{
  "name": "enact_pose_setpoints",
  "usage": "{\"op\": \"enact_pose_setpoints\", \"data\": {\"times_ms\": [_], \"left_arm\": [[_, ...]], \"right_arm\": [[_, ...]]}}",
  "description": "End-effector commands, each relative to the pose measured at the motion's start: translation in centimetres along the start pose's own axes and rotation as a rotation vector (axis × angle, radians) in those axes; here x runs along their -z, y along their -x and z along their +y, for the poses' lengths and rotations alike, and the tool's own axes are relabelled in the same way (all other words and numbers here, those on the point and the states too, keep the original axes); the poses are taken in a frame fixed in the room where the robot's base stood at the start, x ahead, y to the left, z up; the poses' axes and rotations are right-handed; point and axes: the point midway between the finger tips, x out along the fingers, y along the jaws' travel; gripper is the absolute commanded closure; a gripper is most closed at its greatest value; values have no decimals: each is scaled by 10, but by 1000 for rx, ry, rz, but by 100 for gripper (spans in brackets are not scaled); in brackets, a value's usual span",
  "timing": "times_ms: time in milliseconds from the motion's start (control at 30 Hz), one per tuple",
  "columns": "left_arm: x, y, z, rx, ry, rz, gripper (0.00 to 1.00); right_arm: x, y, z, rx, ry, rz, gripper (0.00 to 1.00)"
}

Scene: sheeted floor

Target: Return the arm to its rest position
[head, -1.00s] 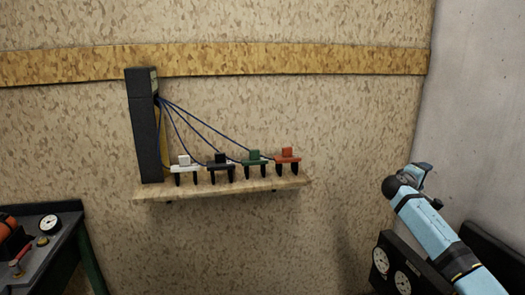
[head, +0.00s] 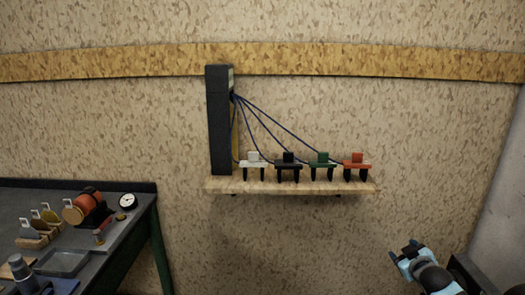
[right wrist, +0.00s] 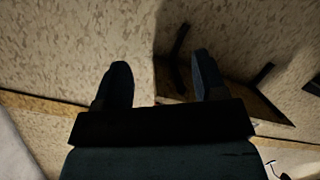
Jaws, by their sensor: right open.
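My right gripper (head: 407,250) is at the lower right of the head view, below and to the right of the wall shelf and apart from it. In the right wrist view its two dark fingers (right wrist: 158,85) stand wide apart with nothing between them. The wall and part of a shelf underside (right wrist: 240,95) show behind the fingers. My left gripper is not in view.
A wooden wall shelf (head: 215,187) holds a tall black box (head: 219,120) and white, black, green and red plugs on blue cables. A workbench (head: 130,235) with tools and a gauge stands at lower left. A pale wall (head: 505,225) rises at right.

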Motion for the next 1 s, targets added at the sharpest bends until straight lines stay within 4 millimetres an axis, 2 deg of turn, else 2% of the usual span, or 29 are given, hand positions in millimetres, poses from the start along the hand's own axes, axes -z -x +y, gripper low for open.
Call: {"op": "enact_pose_setpoints", "data": {"times_ms": [33,100,167,300,400,500,700,833,867,900,1000], "left_arm": [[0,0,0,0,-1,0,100],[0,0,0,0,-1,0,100],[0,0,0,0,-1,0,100],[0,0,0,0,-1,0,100],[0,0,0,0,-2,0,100],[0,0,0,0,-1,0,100],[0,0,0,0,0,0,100],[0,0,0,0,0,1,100],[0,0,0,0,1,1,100],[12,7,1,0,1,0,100],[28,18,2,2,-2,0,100]], "right_arm": [[-17,16,-40,51,-15,-13,35],[-34,40,-86,110,-38,-25,35],[-47,63,-124,158,-62,-38,35],[-73,129,-205,268,-133,-70,35],[-84,181,-252,334,-195,-96,35],[-89,228,-287,384,-255,-121,35],[-90,302,-327,444,-357,-167,35],[-86,342,-342,468,-419,-194,35],[-84,350,-345,472,-432,-200,35],[-74,354,-337,470,-432,-199,35],[-60,358,-326,468,-423,-197,35]]}}
